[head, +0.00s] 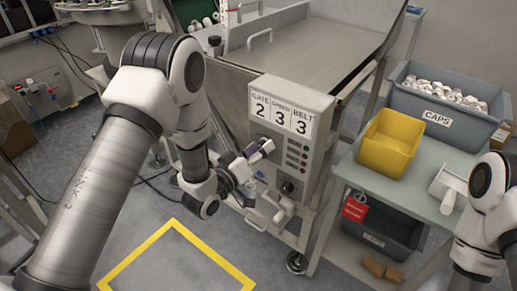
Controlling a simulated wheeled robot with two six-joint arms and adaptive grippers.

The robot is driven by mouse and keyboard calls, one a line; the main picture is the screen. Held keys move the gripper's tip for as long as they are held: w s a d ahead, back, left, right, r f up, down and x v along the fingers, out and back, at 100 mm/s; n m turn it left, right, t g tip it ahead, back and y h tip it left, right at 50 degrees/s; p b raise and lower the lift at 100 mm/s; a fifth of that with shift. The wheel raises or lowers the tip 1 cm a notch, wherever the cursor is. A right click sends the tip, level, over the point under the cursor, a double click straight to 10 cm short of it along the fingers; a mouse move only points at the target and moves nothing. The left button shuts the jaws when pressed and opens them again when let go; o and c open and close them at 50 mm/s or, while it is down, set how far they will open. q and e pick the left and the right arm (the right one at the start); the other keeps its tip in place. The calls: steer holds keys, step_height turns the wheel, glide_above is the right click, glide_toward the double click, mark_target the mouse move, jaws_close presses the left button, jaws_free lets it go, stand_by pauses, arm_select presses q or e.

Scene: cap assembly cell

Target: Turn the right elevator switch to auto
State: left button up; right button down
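A grey control box (262,94) stands in the middle, with a card reading GATE 2, SPEED 3, BELT 3. I cannot tell if this is the right elevator switch. My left gripper (268,180) is in front of the box, left of the knob. Its fingers look spread, one high and one low, with nothing seen between them.
Yellow floor lines (215,262) bound clear floor.

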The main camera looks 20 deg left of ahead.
arm_select(q)
steer(key=shift+s, duration=0.1)
steer(key=v, duration=1.1)
steer(key=shift+s+a, duration=0.15)
steer(key=shift+s, duration=0.25)
